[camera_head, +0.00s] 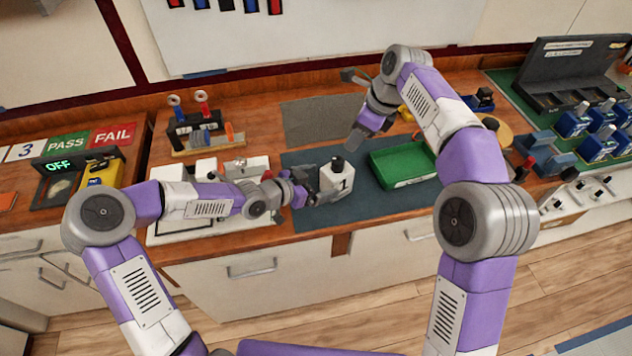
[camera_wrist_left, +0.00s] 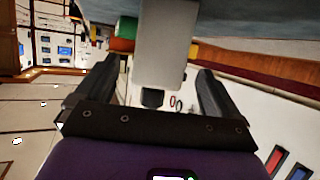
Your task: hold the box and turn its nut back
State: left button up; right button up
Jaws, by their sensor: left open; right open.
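A small white box (camera_head: 334,185) marked 1 stands upright on the blue-grey mat. A black nut (camera_head: 337,162) sits on its top. My left gripper (camera_head: 310,190) is open, low beside the box's left side. In the left wrist view, which is upside down, the box (camera_wrist_left: 160,45) shows between the open fingers of my left gripper (camera_wrist_left: 158,70), with gaps on both sides. The nut (camera_wrist_left: 152,97) shows dark below it there. My right gripper (camera_head: 358,106) is open and empty, above the mat's back edge, up and right of the box.
A green tray (camera_head: 405,182) stands on the mat (camera_head: 370,206) right of the box. A tool rack (camera_head: 195,130) and white fixtures are at the left, near PASS and FAIL signs (camera_head: 112,135). Blue breakers (camera_head: 573,122) and a dark case stand at the right.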

pick_arm(q)
jog(key=x, duration=0.6)
jog(key=shift+w+d+f, duration=0.15)
jog(key=shift+d+f, duration=0.1)
jog(key=shift+d, duration=0.05)
